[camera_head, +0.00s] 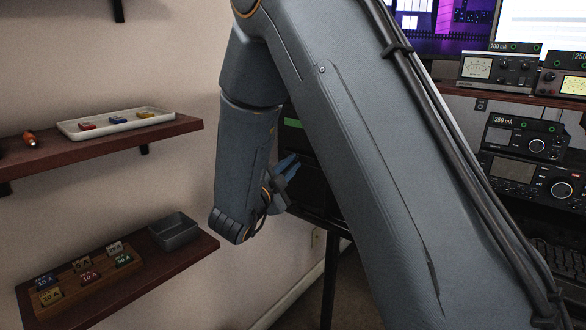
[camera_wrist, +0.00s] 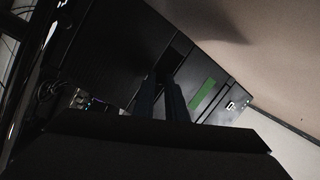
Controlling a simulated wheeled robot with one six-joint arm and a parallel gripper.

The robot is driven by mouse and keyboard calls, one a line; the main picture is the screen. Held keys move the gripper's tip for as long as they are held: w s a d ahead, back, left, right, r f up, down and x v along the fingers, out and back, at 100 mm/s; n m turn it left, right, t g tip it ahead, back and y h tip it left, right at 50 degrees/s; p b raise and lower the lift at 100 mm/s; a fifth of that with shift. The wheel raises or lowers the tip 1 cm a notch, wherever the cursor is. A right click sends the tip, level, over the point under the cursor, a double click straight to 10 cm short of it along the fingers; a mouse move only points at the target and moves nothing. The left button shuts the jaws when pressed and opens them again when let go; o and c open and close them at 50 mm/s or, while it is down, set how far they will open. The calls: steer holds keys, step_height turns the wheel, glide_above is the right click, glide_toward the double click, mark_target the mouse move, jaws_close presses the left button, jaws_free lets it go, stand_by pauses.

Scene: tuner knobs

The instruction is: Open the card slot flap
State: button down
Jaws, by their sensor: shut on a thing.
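A black equipment case (camera_wrist: 115,55) with a green label (camera_wrist: 202,93) fills much of the wrist view. A darker rectangular patch (camera_wrist: 179,48) on its face, just beyond my fingertips, appears to be the card slot flap; how far open it is cannot be made out. My gripper (camera_wrist: 168,84) reaches to that face with its fingers close together, shut on the flap, though the contact is too dark to see clearly. In the head view my gripper (camera_head: 287,168) is beside the black case, and my arm hides most of it. The green label (camera_head: 292,123) shows there too.
At the left, an upper shelf (camera_head: 180,127) holds a white tray (camera_head: 75,128) with small coloured pieces. A lower shelf (camera_head: 125,292) holds a wooden card rack (camera_head: 70,293) and a grey bin (camera_head: 175,232). Radio equipment (camera_head: 530,170) stands at the right.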

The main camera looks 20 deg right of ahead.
steer(key=shift+f+t+h+b, duration=0.45)
steer(key=shift+f+b, duration=0.35)
steer(key=shift+b, duration=0.45)
steer(key=t+b, duration=0.1)
steer(key=b, duration=0.1)
steer(key=n+t+h+b, duration=0.1)
steer(key=b, duration=0.1)
steer(key=shift+f+t+h+b, duration=0.25)
steer(key=shift+f+b, duration=0.1)
steer(key=shift+f, duration=0.05)
steer(key=shift+f+n+b, duration=0.1)
steer(key=shift+n+b, duration=0.2)
steer(key=t+b, duration=0.1)
steer(key=b, duration=0.2)
steer(key=f+t+b, duration=0.1)
steer(key=b, duration=0.3)
steer(key=shift+w+d+n+h, duration=0.1)
steer(key=shift+w+n+h, duration=0.05)
steer(key=shift+n+h, duration=0.2)
steer(key=b, duration=0.4)
steer(key=shift+n+t+b, duration=0.25)
steer(key=shift+t+b, duration=0.05)
steer(key=shift+b, duration=0.1)
steer(key=shift+t+b, duration=0.6)
steer(key=shift+b, duration=1.25)
steer(key=shift+r, duration=0.1)
steer(key=c, duration=1.8)
jaws_free()
